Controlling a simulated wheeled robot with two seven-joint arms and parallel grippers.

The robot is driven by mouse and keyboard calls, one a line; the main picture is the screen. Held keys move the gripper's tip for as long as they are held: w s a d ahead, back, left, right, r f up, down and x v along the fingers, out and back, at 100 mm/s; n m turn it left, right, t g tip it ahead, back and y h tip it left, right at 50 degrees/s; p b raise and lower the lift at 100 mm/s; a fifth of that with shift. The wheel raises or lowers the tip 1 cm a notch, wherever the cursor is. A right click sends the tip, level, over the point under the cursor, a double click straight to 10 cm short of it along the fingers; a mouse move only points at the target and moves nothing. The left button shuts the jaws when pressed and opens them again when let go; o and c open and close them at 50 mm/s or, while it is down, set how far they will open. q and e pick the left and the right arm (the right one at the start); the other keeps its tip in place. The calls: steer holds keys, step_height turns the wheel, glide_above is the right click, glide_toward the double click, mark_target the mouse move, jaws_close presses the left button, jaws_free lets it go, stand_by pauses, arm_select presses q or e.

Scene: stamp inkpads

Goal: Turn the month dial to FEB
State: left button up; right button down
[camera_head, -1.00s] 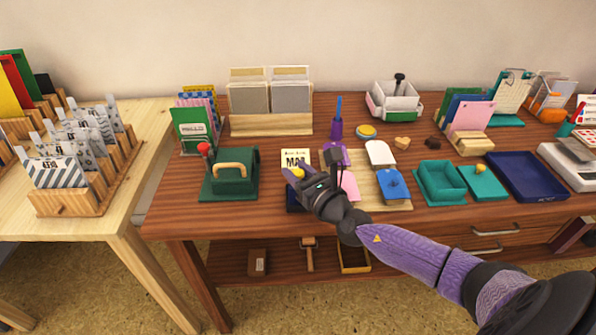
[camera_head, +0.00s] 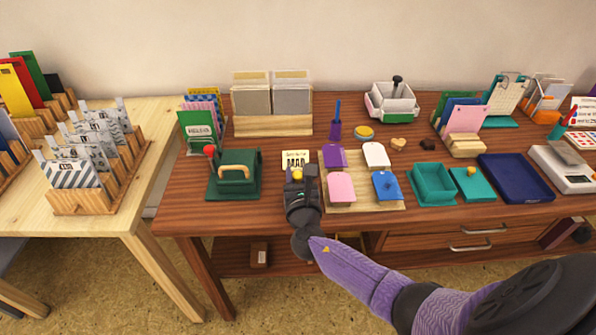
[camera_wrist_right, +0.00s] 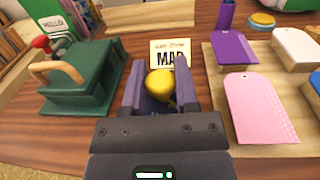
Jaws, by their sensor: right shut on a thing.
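The month dial shows a cream card (camera_head: 295,158) with a large black month word that looks like MAR; its last letter is partly covered by my finger. The card also stands in the right wrist view (camera_wrist_right: 170,50). In front of it is a round yellow knob (camera_wrist_right: 160,86), also visible in the head view (camera_head: 297,173). My right gripper (camera_wrist_right: 158,88) is shut on the yellow knob, one finger on each side. The fingers and palm hide the dial's base. My left gripper is not in view.
A green stamp press (camera_head: 235,178) with a red-topped lever stands left of the dial. A wooden board (camera_head: 348,205) with colored tags lies close on the right. Card holders and a pen cup (camera_head: 335,130) stand behind.

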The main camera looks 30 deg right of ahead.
steer(key=shift+c, duration=2)
jaws_free()
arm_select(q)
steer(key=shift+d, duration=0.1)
arm_select(e)
steer(key=shift+o, duration=0.2)
arm_select(q)
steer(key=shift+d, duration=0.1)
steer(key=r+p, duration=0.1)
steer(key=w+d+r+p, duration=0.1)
steer(key=p, duration=0.1)
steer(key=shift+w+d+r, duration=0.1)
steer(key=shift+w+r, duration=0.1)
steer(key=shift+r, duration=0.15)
arm_select(e)
steer(key=v, duration=1)
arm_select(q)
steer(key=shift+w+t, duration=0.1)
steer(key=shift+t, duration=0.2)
